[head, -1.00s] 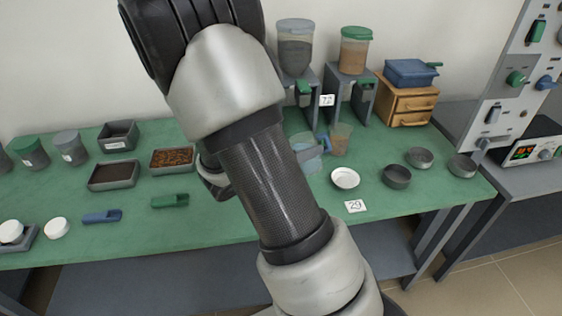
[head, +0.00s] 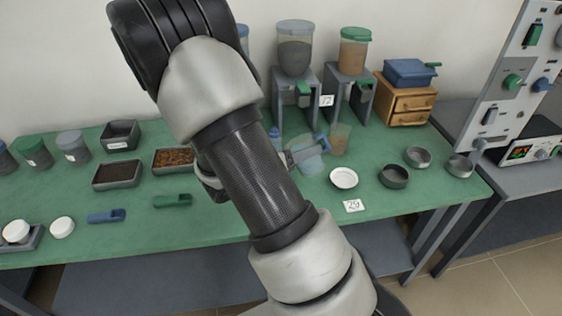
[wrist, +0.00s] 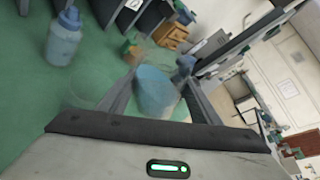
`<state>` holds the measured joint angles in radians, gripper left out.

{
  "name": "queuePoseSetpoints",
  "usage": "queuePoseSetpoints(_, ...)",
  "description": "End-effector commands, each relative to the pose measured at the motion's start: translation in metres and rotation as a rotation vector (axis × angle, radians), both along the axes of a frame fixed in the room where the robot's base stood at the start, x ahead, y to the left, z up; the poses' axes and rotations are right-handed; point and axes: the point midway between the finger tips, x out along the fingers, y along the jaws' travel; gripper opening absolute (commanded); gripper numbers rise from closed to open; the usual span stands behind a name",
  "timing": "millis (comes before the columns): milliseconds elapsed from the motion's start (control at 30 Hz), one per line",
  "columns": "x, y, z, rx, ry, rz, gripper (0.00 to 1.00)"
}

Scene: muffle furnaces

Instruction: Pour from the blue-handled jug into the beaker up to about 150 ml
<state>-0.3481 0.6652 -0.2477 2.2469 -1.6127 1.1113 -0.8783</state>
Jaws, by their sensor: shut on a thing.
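The blue-handled jug (head: 309,160) is translucent with bluish contents, on or just above the green table right of my arm. Its blue handle (head: 322,142) is at the upper right. My gripper (head: 301,154) is partly hidden behind my arm and shut on the jug. In the wrist view the jug (wrist: 155,92) shows between the fingers and looks tilted. The clear beaker (head: 340,139) stands just right of the jug, close to it. It shows blurred beyond the left finger in the wrist view (wrist: 133,50). Its fill level and marks cannot be read.
A blue-capped bottle (wrist: 63,38) stands near the jug. A white dish (head: 344,178) and grey bowls (head: 393,176) lie in front and to the right. Two dispensers (head: 294,50) on stands rise behind. Trays (head: 116,174) and scoops (head: 173,200) are left of my arm.

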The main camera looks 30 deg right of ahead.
Motion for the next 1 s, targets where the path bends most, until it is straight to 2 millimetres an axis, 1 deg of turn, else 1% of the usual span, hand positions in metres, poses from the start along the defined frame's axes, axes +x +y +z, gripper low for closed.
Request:
queuePoseSetpoints(433, 0.0003, -0.0001, 0.0007, -0.003, 0.002, 0.0, 0.13)
queuePoseSetpoints(1000, 0.0005, 0.0001, -0.0007, -0.035, 0.061, 0.001, 0.13)
